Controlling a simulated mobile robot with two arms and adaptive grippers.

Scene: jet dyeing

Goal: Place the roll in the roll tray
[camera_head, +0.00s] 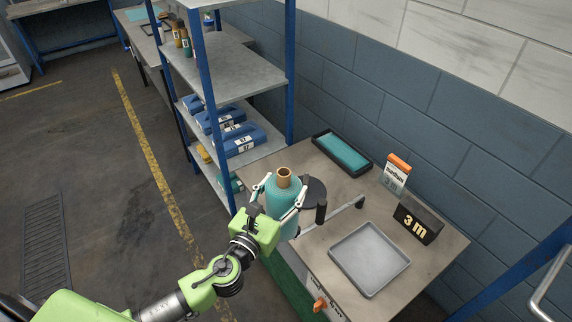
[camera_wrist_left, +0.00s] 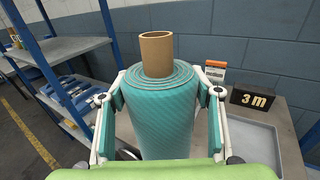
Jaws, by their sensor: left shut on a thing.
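The roll (camera_head: 281,208) is teal fabric wound on a brown cardboard core that sticks out of its top. My left gripper (camera_head: 282,193) is shut around the roll, with a finger on each side, and holds it upright at the left side of the work table (camera_head: 330,222). The wrist view also shows the roll (camera_wrist_left: 160,115) between the fingers. An empty, shallow grey tray (camera_head: 369,258) lies on the table to the right of the roll. A dark tray (camera_head: 323,143) with a teal inside lies at the back. The roll's underside is hidden. My right gripper is not in view.
A dark round part (camera_head: 313,190), a black post (camera_head: 321,211) and a metal bar (camera_head: 345,214) stand beside the roll. A "3 m" sign (camera_head: 417,222) and a "medium" card (camera_head: 395,174) stand behind the grey tray. Blue-framed shelving (camera_head: 228,72) rises at the left.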

